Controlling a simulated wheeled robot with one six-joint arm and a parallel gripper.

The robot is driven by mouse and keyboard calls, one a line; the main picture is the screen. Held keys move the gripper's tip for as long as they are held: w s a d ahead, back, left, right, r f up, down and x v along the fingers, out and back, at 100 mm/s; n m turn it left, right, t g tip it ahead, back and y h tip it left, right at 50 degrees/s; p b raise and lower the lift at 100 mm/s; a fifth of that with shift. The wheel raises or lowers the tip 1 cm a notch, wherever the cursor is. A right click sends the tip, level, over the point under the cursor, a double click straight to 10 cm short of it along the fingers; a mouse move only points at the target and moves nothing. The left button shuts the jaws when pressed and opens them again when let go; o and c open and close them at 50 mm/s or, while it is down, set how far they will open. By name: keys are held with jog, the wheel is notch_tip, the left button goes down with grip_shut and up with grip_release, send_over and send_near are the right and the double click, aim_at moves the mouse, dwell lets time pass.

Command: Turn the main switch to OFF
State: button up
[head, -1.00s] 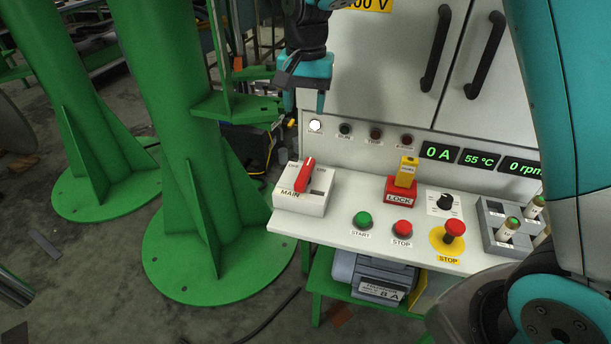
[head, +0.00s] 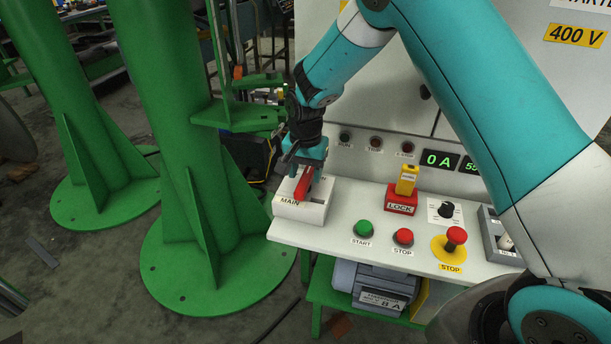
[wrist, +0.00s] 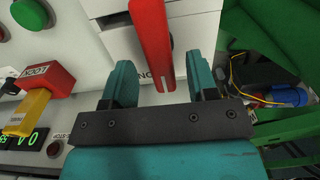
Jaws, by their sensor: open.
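The main switch is a white box (head: 312,212) marked MAIN at the left end of the panel shelf, with a red handle (head: 304,184) on top. The handle leans up and to the right in the head view, and my gripper now covers the OFF and ON marks. My gripper (head: 303,165) is just above and behind the handle, pointing down. In the wrist view the red handle (wrist: 151,42) lies between the two teal fingers of my gripper (wrist: 162,80), which are open with a gap on each side. No finger visibly touches it.
Right of the switch are a green START button (head: 363,228), a red STOP button (head: 403,236), a red LOCK block with a yellow tag (head: 402,200), a black knob (head: 446,209) and an emergency stop (head: 455,236). A green column (head: 172,110) stands close on the left.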

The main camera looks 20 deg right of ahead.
jog(key=shift+f, duration=0.8)
jog(key=c, duration=0.9)
